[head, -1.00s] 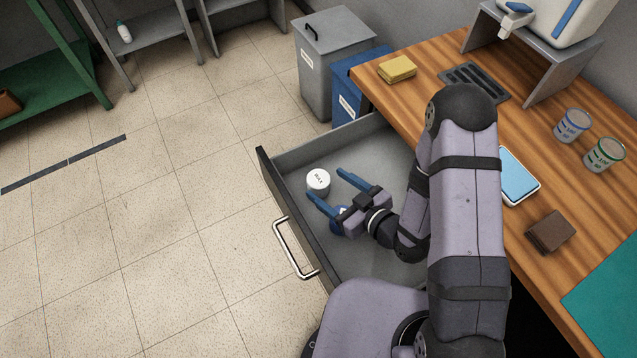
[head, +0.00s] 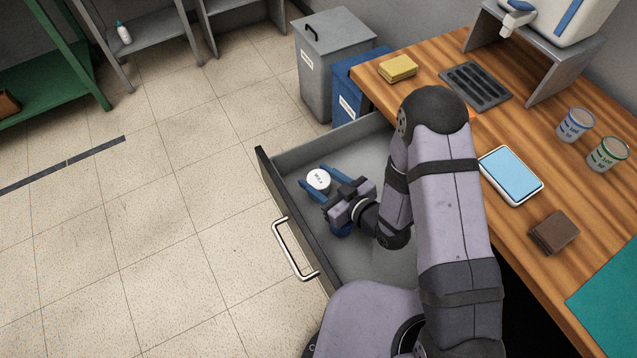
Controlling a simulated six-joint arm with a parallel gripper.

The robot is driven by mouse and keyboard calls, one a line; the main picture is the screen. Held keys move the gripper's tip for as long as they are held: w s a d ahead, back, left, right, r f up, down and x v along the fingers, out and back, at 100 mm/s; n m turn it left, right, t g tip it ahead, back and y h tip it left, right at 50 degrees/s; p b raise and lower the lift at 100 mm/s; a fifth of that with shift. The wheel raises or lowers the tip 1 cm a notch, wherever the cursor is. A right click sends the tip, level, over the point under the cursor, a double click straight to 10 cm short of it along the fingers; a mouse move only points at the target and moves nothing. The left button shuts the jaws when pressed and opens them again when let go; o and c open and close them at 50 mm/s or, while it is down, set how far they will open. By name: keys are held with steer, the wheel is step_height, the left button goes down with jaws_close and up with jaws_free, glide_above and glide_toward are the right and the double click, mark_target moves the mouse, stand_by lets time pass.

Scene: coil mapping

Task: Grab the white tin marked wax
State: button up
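The white tin marked wax (head: 318,179) stands in the open grey drawer, close to its front-left corner, with its lid and lettering facing up. My gripper (head: 314,176) reaches in from the right, low in the drawer. Its blue fingers lie on either side of the tin and look shut on it. The fingers and the tin's lower side are partly hidden, so I cannot see the contact itself. A blue round thing (head: 342,231) lies in the drawer just below my gripper, mostly covered by it.
The drawer's front panel (head: 287,212) and walls stand close around my gripper. Bins stand behind the drawer.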

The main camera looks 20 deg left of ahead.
mark_target(319, 179)
steer(key=shift+r, duration=0.15)
steer(key=shift+r, duration=4.85)
